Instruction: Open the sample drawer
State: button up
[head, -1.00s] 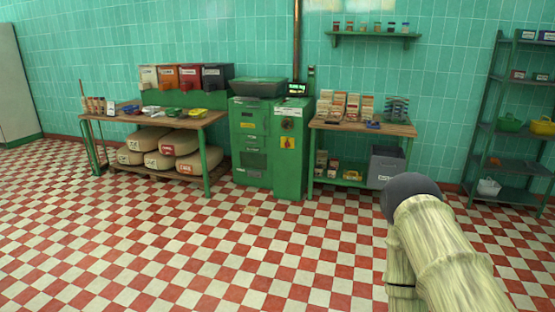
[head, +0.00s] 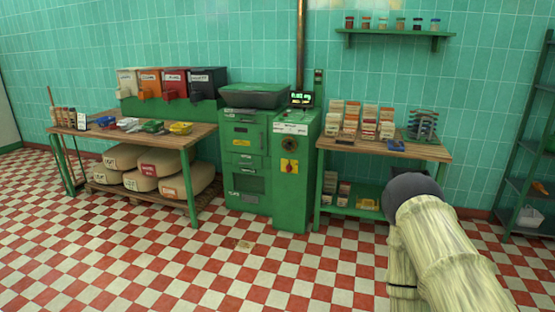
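The green machine (head: 247,160) stands against the tiled wall in the middle of the head view. Its left front has several stacked panels or drawers with labels and handles, among them an upper drawer front (head: 245,137). All of these fronts look closed, and I cannot tell which one is the sample drawer. A taller green unit with a small lit display (head: 301,99) adjoins it on the right. My arm shows at the lower right, well in front of the machine. My gripper is not visible.
A wooden table (head: 204,131) with colored bins, trays and sacks stands left of the machine. Another table (head: 432,152) with packets stands right. A green shelf rack (head: 537,140) is at the far right. The checkered floor (head: 250,275) before the machine is clear.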

aim_at(238, 158)
jog(key=i, duration=3.25)
jog(key=z, duration=0.55)
jog(key=i, duration=0.6)
jog(key=u, duration=2.3)
